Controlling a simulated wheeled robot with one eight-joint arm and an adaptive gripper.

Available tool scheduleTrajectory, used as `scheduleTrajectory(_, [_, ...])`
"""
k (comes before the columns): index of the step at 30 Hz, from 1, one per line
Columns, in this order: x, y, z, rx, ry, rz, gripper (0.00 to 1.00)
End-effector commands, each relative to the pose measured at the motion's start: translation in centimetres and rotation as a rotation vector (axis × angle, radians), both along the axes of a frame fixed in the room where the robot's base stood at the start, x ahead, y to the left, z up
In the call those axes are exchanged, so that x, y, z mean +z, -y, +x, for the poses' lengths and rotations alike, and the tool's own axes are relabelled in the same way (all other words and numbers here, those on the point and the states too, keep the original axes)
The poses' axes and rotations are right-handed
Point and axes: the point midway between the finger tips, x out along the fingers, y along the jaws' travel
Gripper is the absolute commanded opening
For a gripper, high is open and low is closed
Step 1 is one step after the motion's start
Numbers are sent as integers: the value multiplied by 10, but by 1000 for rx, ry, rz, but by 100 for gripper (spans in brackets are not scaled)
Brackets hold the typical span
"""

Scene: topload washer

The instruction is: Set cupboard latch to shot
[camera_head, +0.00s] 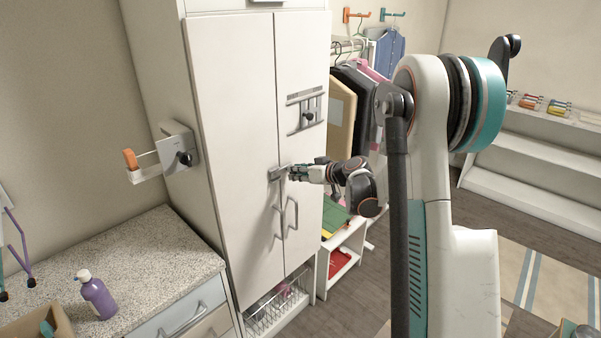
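The tall white cupboard (236,130) stands left of centre with both doors closed. A small grey latch (275,174) sits at the seam between the doors, above the two loop handles (286,217). My gripper (290,173) is at the latch, reaching in from the right. Its fingertips are at or very near the latch's right part and partly hide it. The fingers are too small here to tell whether they are open or shut, or whether they touch the latch. The latch's bolt position cannot be made out.
A slotted grey plate with a black knob (307,116) is on the right door. A bracket with a black knob (180,150) juts from the cupboard's left side. A speckled counter (130,262) with a purple bottle (98,296) stands at left. Clothes hang behind my arm.

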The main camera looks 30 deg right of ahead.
Motion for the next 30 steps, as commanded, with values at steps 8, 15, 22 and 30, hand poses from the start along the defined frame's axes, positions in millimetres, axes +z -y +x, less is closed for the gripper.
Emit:
scheduleTrajectory(8, [-1,-2,0,5,-1,1,39])
scheduleTrajectory(15, [2,0,-5,3,-1,0,39])
scheduleTrajectory(22, [16,13,-37,1,-2,0,39])
scheduleTrajectory(30, [35,29,-83,2,-2,0,39])
